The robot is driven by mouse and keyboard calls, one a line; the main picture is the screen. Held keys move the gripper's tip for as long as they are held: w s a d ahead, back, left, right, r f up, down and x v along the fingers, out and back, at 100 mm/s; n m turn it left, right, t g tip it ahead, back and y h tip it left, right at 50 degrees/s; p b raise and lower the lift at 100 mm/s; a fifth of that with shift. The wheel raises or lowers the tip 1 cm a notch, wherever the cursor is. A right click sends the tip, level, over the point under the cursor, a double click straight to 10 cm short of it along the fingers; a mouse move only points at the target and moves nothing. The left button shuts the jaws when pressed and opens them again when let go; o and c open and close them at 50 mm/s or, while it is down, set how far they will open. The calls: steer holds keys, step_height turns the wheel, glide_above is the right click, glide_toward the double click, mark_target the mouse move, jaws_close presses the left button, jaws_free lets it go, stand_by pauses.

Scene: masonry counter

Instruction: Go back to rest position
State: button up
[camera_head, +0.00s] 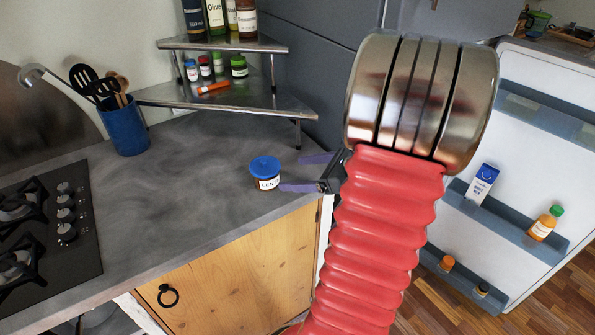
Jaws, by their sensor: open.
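My gripper (299,173) shows its two purple fingers apart, pointing left over the counter's right edge. It is open and holds nothing. Its fingertips are close to a small jar (266,174) with a blue lid and a white label, standing upright on the grey counter (200,180). I cannot tell whether the fingers touch the jar. My red ribbed arm with its metal joint fills the middle right and hides part of what is behind it.
A corner shelf (225,102) with bottles and small jars stands behind. A blue utensil pot (124,128) and a black hob (45,235) are on the left. An open fridge door (545,150) with milk (482,183) and a juice bottle (545,223) is right of my arm.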

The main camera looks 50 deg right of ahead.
stand_by(0.4)
steer(key=shift+s+f+n, duration=0.1)
steer(key=shift+f+n, duration=0.1)
steer(key=shift+n, duration=0.2)
steer(key=s+a+f+n+g, duration=0.1)
steer(key=s+a+n+g, duration=0.25)
steer(key=a+n, duration=0.4)
steer(key=s+a+f+n+g, duration=0.25)
steer(key=a+n+g, duration=0.25)
steer(key=a+n, duration=0.25)
steer(key=a+r+n+t+h, duration=0.1)
steer(key=a+r+n, duration=0.5)
steer(key=a+n, duration=0.2)
steer(key=a+r+n+h, duration=0.2)
steer(key=a+r+n, duration=0.5)
steer(key=a+n, duration=0.2)
steer(key=shift+a+r+t, duration=0.2)
steer(key=shift+a+t, duration=0.15)
steer(key=shift+a, duration=0.75)
steer(key=shift+w, duration=0.1)
